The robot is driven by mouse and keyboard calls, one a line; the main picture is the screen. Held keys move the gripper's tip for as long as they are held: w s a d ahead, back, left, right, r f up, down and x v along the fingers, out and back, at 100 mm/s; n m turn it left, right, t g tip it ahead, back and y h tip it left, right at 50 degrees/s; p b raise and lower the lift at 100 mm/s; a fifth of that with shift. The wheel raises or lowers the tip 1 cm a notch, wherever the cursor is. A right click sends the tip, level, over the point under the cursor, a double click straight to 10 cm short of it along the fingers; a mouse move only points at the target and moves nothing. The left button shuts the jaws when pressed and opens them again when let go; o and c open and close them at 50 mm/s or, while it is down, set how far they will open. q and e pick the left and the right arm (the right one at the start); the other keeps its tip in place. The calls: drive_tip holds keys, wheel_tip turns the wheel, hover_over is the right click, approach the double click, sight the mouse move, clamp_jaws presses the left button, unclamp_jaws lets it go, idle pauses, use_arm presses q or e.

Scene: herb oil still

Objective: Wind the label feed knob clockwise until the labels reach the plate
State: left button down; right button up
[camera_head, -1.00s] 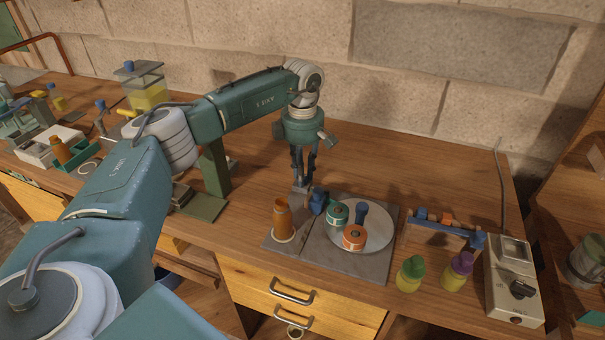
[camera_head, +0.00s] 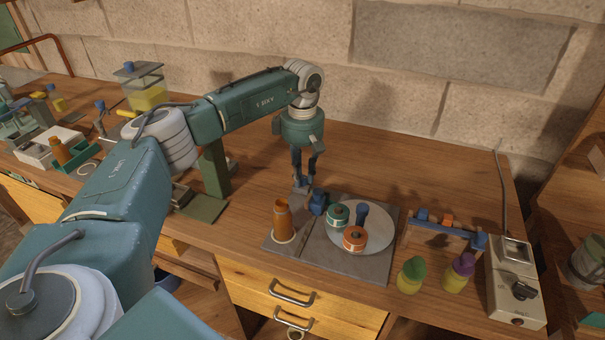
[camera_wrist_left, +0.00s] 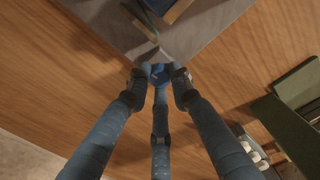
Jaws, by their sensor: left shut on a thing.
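The blue feed knob (camera_wrist_left: 158,73) shows between my left fingertips in the left wrist view, by the edge of the grey base slab (camera_wrist_left: 190,45). My left gripper (camera_head: 303,186) points down at the back edge of the slab (camera_head: 340,262) and is shut on the knob. In the head view the fingers mostly hide the knob. A blue block (camera_head: 319,203) stands on the slab beside the gripper. A round pale plate (camera_head: 378,238) carries a green roll (camera_head: 338,215) and an orange roll (camera_head: 355,238). I cannot make out the label strip. My right gripper is not in view.
An amber bottle (camera_head: 283,222) stands at the slab's left. To the right are a small rack (camera_head: 440,232), two capped jars (camera_head: 411,275) (camera_head: 458,272) and a switch box (camera_head: 514,285). A green stand (camera_head: 213,170) is close left. The table behind the gripper is clear.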

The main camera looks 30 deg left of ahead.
sight(303, 177)
use_arm(q)
drive_tip(key=shift+w+r, duration=0.1)
drive_tip(key=shift+r, duration=0.05)
drive_tip(key=c, duration=1.5)
unclamp_jaws()
drive_tip(key=shift+c, duration=0.2)
wheel_tip(303, 177, up, 12)
